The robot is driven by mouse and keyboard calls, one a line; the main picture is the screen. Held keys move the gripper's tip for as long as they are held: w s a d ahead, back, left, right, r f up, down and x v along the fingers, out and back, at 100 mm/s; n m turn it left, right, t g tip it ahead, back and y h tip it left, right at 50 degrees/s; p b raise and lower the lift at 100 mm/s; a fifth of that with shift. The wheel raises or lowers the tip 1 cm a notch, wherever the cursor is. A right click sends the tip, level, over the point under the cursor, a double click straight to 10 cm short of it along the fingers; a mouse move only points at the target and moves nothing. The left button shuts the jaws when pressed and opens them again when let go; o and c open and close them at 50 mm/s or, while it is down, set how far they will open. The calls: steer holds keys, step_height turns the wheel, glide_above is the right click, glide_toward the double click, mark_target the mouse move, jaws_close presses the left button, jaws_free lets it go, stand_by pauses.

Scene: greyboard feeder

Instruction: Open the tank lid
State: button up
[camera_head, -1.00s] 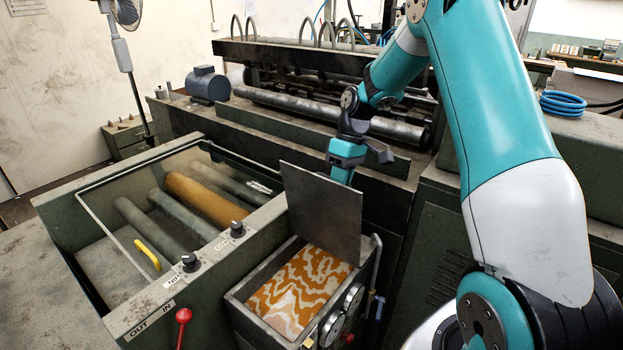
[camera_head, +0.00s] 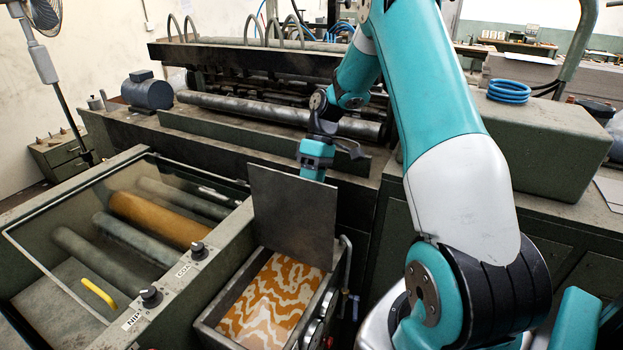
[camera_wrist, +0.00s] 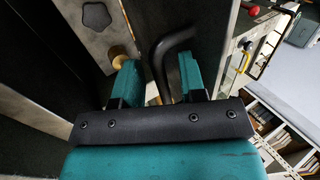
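The tank lid (camera_head: 292,215) is a flat grey plate standing nearly upright at the back of the open tank (camera_head: 213,334). Orange and white marbled contents (camera_head: 270,300) show inside the tank. My gripper (camera_head: 314,174) is behind the lid's upper right edge, and its fingertips are partly hidden by the lid in the head view. In the wrist view my gripper (camera_wrist: 160,78) has its two teal fingers apart. A dark bent handle (camera_wrist: 160,62) passes between them, closer to the right finger. Contact with the handle cannot be made out.
A glass-topped roller unit (camera_head: 130,225) with a yellow handle (camera_head: 98,293) and black knobs lies left of the tank. Gauges and a pipe (camera_head: 346,265) line the tank's right side. The machine with long rollers (camera_head: 280,115) stands behind my gripper.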

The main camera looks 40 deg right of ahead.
steer(key=shift+r, duration=0.15)
steer(key=p+v, duration=0.7)
steer(key=v, duration=1)
steer(key=shift+p, duration=0.3)
steer(key=shift+d+r, duration=0.1)
steer(key=shift+d, duration=0.05)
steer(key=s+a+n+b, duration=0.1)
steer(key=s+a+b, duration=0.2)
steer(key=a+b, duration=1.35)
steer(key=s+a+f, duration=0.3)
steer(key=s+a, duration=0.3)
steer(key=s, duration=0.1)
steer(key=s+a+f+n+t+b, duration=0.1)
steer(key=s+a+f, duration=0.3)
steer(key=s+a, duration=0.3)
steer(key=s+a+f+n+t+h+b, duration=0.1)
steer(key=s+a+f, duration=0.3)
steer(key=s+a, duration=0.3)
steer(key=shift+s+a+f, duration=0.15)
steer(key=shift+s+f, duration=0.1)
steer(key=shift+s, duration=0.15)
